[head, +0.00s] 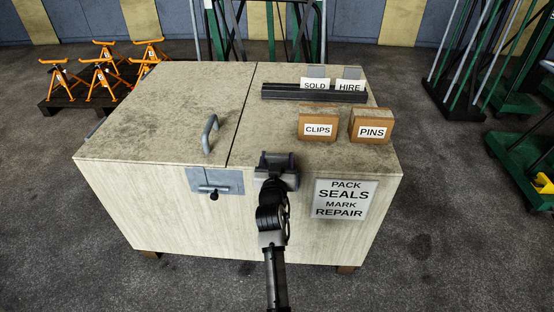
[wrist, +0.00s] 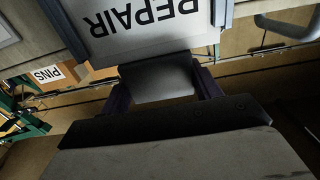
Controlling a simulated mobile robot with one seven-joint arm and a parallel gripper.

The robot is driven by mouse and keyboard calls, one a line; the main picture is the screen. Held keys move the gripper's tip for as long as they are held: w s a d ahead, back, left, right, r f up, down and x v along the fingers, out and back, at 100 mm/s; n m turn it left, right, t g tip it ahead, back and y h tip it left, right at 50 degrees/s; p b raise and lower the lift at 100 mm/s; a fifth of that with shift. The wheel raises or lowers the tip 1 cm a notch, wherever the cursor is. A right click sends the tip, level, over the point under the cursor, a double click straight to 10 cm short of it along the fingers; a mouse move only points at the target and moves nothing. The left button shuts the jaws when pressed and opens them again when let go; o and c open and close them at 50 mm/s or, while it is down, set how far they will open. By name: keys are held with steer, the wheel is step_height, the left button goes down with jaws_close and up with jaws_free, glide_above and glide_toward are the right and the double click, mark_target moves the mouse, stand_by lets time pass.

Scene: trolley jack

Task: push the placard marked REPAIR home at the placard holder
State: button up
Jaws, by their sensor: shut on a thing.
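The white placard marked REPAIR (wrist: 150,25) shows upside down at the top of the wrist view, between two blue-grey side rails of the placard holder (wrist: 224,14). A dark grey grip piece at the placard's near edge lies between my fingers. My gripper (wrist: 163,80) is shut on it. In the head view my gripper (head: 278,160) is at the cabinet's front top edge, and my gripper and arm hide the placard and holder there. How deep the placard sits in the holder cannot be told.
The cabinet (head: 160,110) has a lid handle (head: 210,133) and a latch (head: 214,188) left of my gripper. Right are a notice (head: 343,199), a CLIPS box (head: 318,126) and a PINS box (head: 371,128). SOLD (head: 314,85) and HIRE (head: 349,86) placards stand in a black rack behind.

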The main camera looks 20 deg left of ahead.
steer(key=shift+f+b, duration=0.45)
steer(key=shift+f, duration=0.1)
steer(key=o, duration=1)
steer(key=shift+o, duration=0.2)
steer(key=b+v, duration=0.2)
steer(key=v, duration=1.2)
steer(key=shift+w+r, duration=0.1)
steer(key=shift+w, duration=0.05)
